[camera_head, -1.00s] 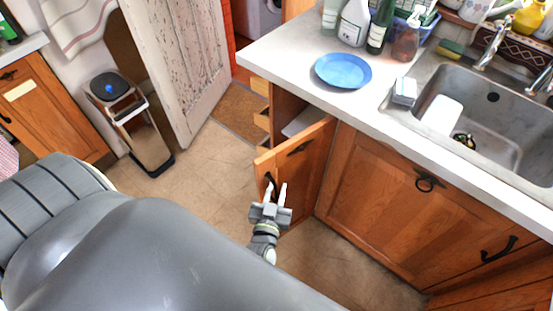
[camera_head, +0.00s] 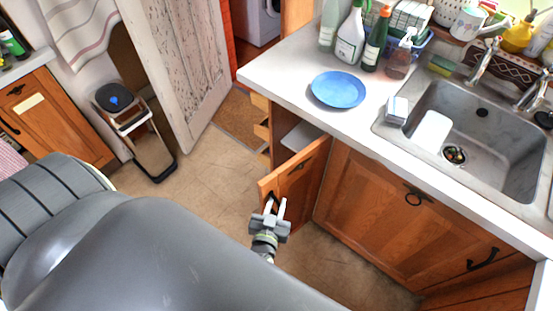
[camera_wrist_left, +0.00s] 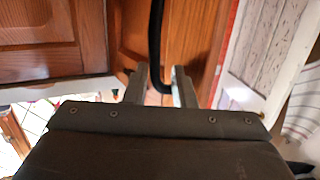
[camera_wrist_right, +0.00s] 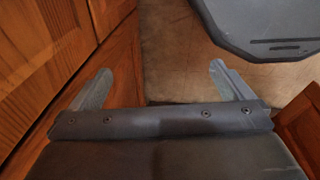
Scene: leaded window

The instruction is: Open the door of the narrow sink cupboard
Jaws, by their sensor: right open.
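The narrow sink cupboard's wooden door (camera_head: 307,186) stands partly open at the left end of the sink counter, swung out from its right edge. A pale shelf (camera_head: 300,136) shows inside the opening. My left gripper (camera_head: 275,207) is at the free edge of this door. In the left wrist view the dark, curved door handle (camera_wrist_left: 155,45) lies between my left fingers (camera_wrist_left: 160,86), which are drawn close around it. My right gripper (camera_wrist_right: 160,85) is open and empty beside wooden cupboard fronts; it is out of the head view.
The sink cupboard front (camera_head: 375,215), with a black ring pull, is closed to the right. A blue plate (camera_head: 338,90) and bottles stand on the counter (camera_head: 285,70). A bin (camera_head: 140,130) and a peeling white door (camera_head: 175,65) are at left. Bare floor (camera_head: 220,165) lies between.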

